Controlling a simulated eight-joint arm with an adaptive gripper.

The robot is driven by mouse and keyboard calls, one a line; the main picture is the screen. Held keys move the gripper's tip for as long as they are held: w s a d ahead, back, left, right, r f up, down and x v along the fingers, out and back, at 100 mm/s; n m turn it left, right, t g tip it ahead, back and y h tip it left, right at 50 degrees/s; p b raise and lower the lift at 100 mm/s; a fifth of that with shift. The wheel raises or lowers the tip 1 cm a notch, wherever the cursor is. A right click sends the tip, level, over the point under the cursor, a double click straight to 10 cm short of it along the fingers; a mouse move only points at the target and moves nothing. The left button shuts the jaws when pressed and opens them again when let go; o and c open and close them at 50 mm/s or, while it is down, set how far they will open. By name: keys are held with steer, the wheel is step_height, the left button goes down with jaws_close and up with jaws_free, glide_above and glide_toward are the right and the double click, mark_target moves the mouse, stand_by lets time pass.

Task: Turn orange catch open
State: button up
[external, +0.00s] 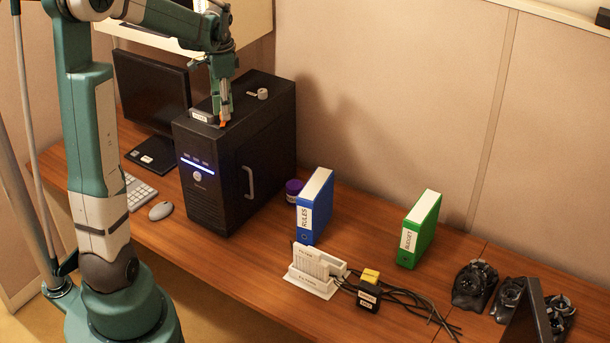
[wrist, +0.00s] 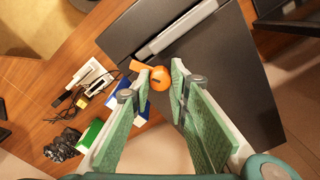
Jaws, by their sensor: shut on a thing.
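The orange catch (wrist: 160,78) is a round knob with a short lever arm pointing to the upper left in the wrist view. It sits on the black computer tower (wrist: 225,80). In the external view a bit of the catch (external: 223,124) shows at the tower's (external: 240,150) top edge, near the front. My gripper (external: 222,114) reaches down to it from above. In the wrist view the green fingers of my gripper (wrist: 160,82) stand on either side of the knob and are shut on it. Part of the knob's left edge is hidden by a fingertip.
A grey bar-shaped piece (external: 200,116) lies on the tower top beside my gripper. A monitor (external: 152,88) stands to the left. A blue binder (external: 314,207), a green binder (external: 419,230) and cables (external: 410,302) are to the right.

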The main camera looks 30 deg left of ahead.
steer(key=shift+n, duration=0.4)
steer(key=shift+n+b, duration=0.85)
steer(key=shift+n, duration=1.85)
steer(key=o, duration=0.9)
steer(key=shift+r, duration=0.1)
steer(key=shift+r, duration=5.9)
